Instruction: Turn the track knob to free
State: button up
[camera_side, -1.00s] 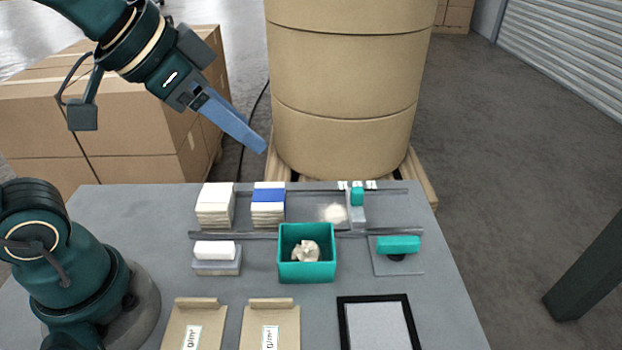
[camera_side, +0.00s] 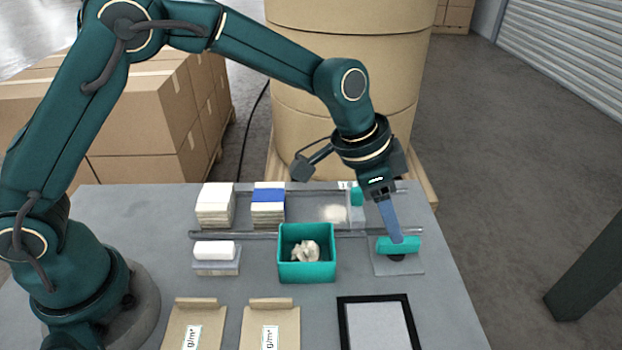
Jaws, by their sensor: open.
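A teal bar-shaped knob (camera_side: 412,245) sits on a dark hub over a grey square plate (camera_side: 385,268) at the right of the table. The bar lies roughly left to right. My gripper (camera_side: 397,238) is open and points down at the knob, its blue-grey fingers overlapping the bar in the picture. The fingers show edge-on, so I cannot tell whether they touch it or straddle it. Behind, a slider with a small teal block (camera_side: 357,196) sits at the metal rails (camera_side: 345,233).
Left of the knob stands a teal bin (camera_side: 306,272) with crumpled paper. Two card stacks (camera_side: 214,206) (camera_side: 268,213) and a white block (camera_side: 214,250) are farther left. Kraft envelopes (camera_side: 193,325) (camera_side: 271,325) and a black-framed panel (camera_side: 378,325) lie in front. Large kraft rolls (camera_side: 345,110) stand behind.

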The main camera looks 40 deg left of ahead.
aim_at(397, 246)
jog(key=shift+x, duration=2.55)
jog(key=shift+s, duration=0.1)
grip_shut()
